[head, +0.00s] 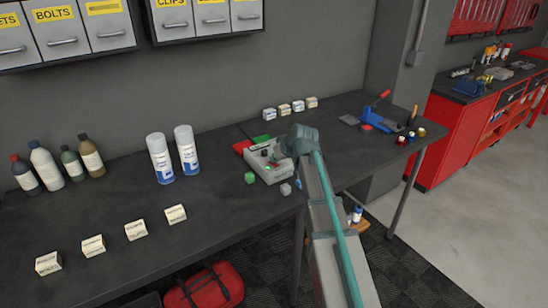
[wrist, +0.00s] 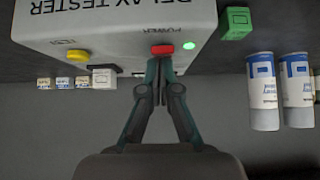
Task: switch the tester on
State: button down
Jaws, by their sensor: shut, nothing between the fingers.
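The relay tester (head: 268,172) is a light grey box near the front edge of the dark bench. In the wrist view its panel (wrist: 120,22) fills the top, with a yellow test button (wrist: 77,55), a red power switch (wrist: 162,49) and a bright green lamp (wrist: 189,45) beside the switch. My gripper (wrist: 160,62) is shut and empty, its fingertips at the red switch. I cannot tell whether they press on it. In the head view my arm covers the gripper and part of the panel.
A green block (head: 250,178) and a grey block (head: 286,189) lie close to the tester. Two spray cans (head: 160,158) stand to the left, with several bottles (head: 47,165) beyond. Small boxes (head: 284,109) line the back.

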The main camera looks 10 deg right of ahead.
dwell(0.4)
jog(key=r, duration=0.1)
jog(key=r+p, duration=0.1)
jog(key=r, duration=0.1)
jog(key=r+p, duration=0.1)
jog(key=shift+w+a+r, duration=0.1)
jog(key=shift+w+r, duration=0.2)
jog(key=shift+w, duration=0.05)
jog(key=b+v, duration=0.2)
jog(key=v, duration=0.7)
jog(key=shift+w+r+b, duration=0.15)
jog(key=shift+r+b, duration=0.15)
jog(key=shift+r, duration=0.2)
